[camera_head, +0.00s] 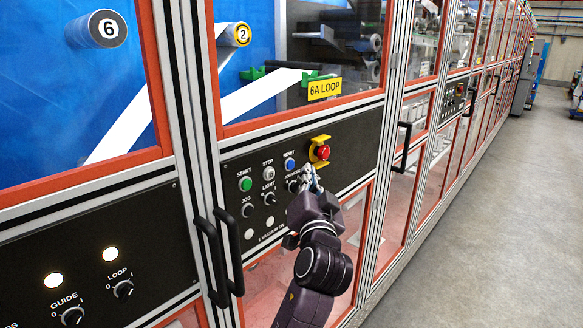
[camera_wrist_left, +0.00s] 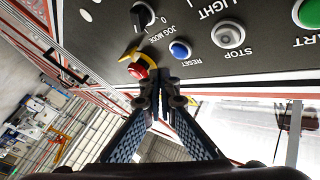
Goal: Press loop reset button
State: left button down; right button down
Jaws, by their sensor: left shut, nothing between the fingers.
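The blue reset button (camera_head: 290,164) is on the black control panel (camera_head: 356,130) under the yellow "6A LOOP" label (camera_head: 324,89). In the left wrist view the blue button (camera_wrist_left: 180,50) shows just beyond my fingertips, labelled RESET. My left gripper (camera_head: 309,174) is in front of the panel, to the lower right of the button in the head view. In the left wrist view my left gripper (camera_wrist_left: 161,88) is shut and empty. I cannot tell whether its tips touch the panel. My right gripper is out of view.
A red mushroom button (camera_head: 323,152) with a yellow guard (camera_head: 318,141) sits close to the fingertips. The green START button (camera_head: 246,184), the STOP button (camera_head: 268,173) and several knobs share the panel. Black door handles (camera_head: 231,250) stick out at lower left. The floor (camera_head: 470,220) at right is clear.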

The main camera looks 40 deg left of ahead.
pick_arm(q)
jog(key=d, duration=0.3)
jog(key=shift+s, duration=0.15)
dwell(0.7)
